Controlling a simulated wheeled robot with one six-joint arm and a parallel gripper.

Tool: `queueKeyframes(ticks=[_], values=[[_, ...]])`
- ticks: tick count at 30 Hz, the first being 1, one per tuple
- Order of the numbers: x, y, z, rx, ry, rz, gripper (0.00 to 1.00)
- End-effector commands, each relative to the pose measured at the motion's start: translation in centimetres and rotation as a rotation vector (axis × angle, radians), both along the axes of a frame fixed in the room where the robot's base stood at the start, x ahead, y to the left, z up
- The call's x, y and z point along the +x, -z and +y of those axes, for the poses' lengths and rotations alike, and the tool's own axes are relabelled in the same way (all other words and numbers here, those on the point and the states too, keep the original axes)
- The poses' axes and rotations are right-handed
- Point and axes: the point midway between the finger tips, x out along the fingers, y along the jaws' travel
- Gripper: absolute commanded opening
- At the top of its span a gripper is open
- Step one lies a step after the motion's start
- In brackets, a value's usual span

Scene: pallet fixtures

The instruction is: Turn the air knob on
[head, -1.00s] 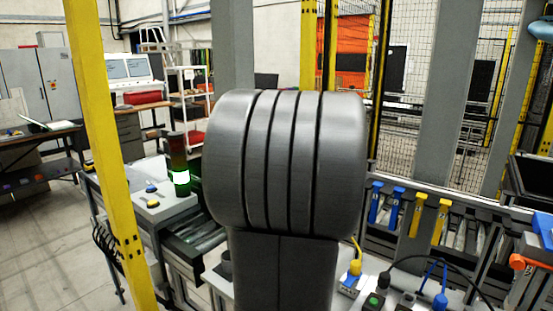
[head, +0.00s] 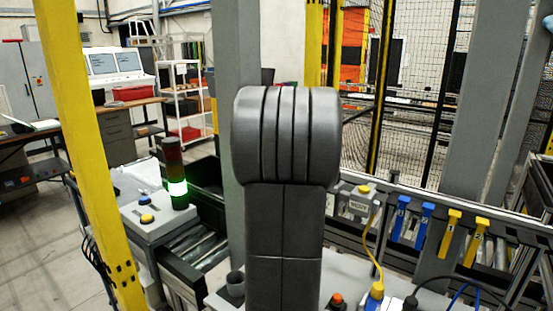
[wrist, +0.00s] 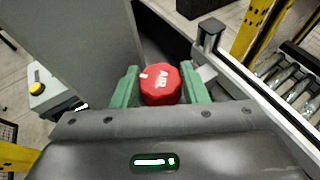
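The air knob (wrist: 160,85) is red, many-sided and marked "AIR" in white, with a white mark near its upper left edge. In the wrist view it shows between the two green fingers of my gripper (wrist: 160,82). The fingers stand apart, one on each side, with little or no gap to the knob; I cannot tell whether they touch it. The lettering is tilted. In the head view my arm hides the gripper and the knob.
A grey post (wrist: 85,50) stands close by my gripper on the left, and a metal rail (wrist: 255,90) runs along the right. A signal lamp (head: 175,185) glows green on a box with buttons. A yellow post (head: 90,150) stands at the left.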

Motion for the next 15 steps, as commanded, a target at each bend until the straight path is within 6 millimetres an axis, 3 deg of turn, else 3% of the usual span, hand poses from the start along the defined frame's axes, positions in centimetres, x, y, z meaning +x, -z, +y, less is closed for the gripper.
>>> queueKeyframes(ticks=[1, 3, 4, 15], values=[[-0.01, 0.00, 0.00, 0.000, 0.000, 0.000, 0.29], [-0.02, -0.01, -0.01, 0.000, 0.000, 0.000, 0.16], [-0.02, -0.01, -0.01, 0.000, 0.000, 0.000, 0.14], [0.02, 0.06, -0.14, 0.000, -0.062, 0.001, 0.14]])
